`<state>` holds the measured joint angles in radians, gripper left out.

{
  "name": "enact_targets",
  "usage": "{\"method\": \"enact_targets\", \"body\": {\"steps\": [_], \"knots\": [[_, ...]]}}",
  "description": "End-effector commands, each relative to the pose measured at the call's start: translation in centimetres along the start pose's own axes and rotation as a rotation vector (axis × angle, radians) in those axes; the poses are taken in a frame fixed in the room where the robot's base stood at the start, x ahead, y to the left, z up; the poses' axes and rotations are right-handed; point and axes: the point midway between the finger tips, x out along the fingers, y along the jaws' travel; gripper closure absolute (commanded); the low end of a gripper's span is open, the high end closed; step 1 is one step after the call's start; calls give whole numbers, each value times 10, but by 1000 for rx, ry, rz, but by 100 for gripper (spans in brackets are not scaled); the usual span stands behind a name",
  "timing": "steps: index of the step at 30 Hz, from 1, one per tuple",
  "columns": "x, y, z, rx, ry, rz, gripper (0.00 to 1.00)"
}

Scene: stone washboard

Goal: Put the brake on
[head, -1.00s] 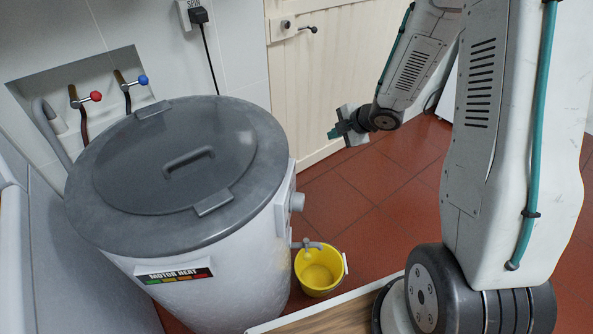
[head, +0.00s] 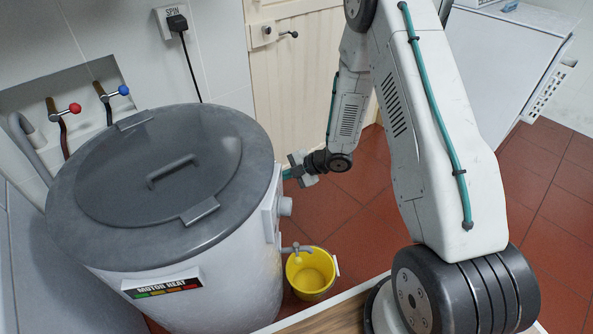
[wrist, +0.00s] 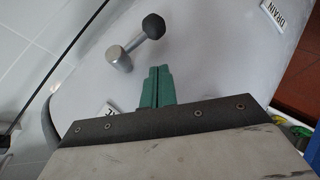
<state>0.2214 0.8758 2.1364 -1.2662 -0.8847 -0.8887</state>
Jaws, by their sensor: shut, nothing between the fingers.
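The grey-lidded spin machine (head: 190,262) stands at the left of the head view. In the wrist view, a short metal lever with a black ball knob (wrist: 153,26) sticks out from a pale surface, with its round metal base at its lower left. I cannot read a label naming it as the brake. My gripper (head: 288,174) is beside the machine's right side, at about lid height in the picture. Its green fingers (wrist: 157,72) are together and empty. They appear below and right of the lever, apart from it in the picture. The lever is not discernible in the head view.
A "DRAIN" label (wrist: 273,14) is at the wrist view's upper right. Another label (wrist: 112,108) is partly hidden by my gripper. A yellow bucket (head: 311,284) sits under a small tap (head: 296,248). A white appliance (head: 505,55) stands at the back right. Red floor lies between.

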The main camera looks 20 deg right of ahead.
Motion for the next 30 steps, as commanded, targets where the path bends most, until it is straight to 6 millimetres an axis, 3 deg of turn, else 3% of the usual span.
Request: {"method": "enact_targets", "body": {"steps": [6, 20, 30], "knots": [[18, 0, 22, 2, -2, 1, 100], [22, 0, 27, 2, -3, 1, 100], [39, 0, 39, 2, -4, -1, 100]]}}
